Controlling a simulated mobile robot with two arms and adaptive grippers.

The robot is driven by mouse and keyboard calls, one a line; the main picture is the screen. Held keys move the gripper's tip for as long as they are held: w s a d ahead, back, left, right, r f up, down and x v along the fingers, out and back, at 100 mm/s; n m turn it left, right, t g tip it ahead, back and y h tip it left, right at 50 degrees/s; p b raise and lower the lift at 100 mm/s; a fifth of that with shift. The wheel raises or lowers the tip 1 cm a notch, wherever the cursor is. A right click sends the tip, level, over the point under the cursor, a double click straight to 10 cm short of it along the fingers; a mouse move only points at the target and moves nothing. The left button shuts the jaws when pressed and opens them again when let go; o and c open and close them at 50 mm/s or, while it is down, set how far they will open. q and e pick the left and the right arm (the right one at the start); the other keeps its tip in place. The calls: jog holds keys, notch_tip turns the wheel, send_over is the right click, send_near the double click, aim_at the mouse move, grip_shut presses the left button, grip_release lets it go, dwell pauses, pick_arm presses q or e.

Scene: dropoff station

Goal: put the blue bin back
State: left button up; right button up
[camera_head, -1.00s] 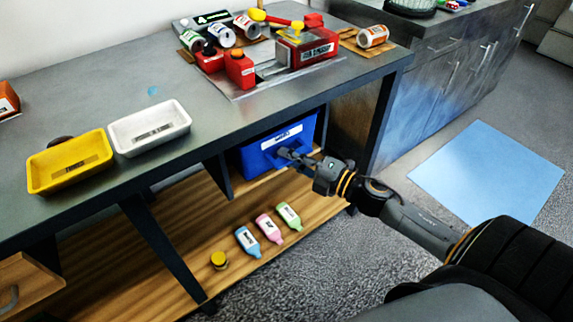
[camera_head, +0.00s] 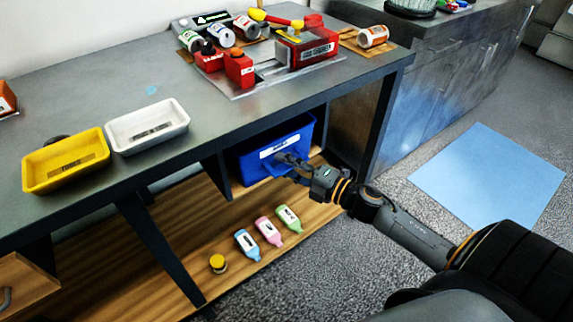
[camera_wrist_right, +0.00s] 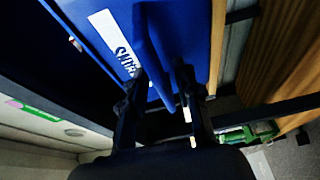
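In the right wrist view the bin (camera_wrist_right: 203,25) fills the upper middle. There the fingers of my right gripper (camera_wrist_right: 160,92) are spread apart on either side of the blue handle (camera_wrist_right: 155,45). Contact between fingers and handle is unclear. The bin's back is hidden. My left gripper is not in view.
Dark bench legs (camera_head: 382,125) and dividers bound the bay. Yellow (camera_head: 35,178) and white trays (camera_head: 178,113) are on the bench.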

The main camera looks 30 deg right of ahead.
jog(key=shift+s, duration=0.1)
jog(key=v, duration=1.2)
notch_tip(320, 180, down, 15)
jog(key=d+m+g+h, duration=0.2)
jog(key=m+g+h, duration=0.2)
jog(key=m+h, duration=0.75)
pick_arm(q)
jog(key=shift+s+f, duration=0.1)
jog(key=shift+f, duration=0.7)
pick_arm(e)
jog(key=s+a+f+m+g+y, duration=0.2)
jog(key=s+a+f+m+g, duration=0.2)
jog(key=s+a+f, duration=0.2)
jog(key=s+a+f+m+g+y, duration=0.2)
jog(key=s+a+f+m+g, duration=0.3)
jog(key=a, duration=0.5)
jog(key=shift+s+a+f+g, duration=0.3)
jog(key=shift+s+f, duration=0.55)
jog(key=shift+s, duration=0.2)
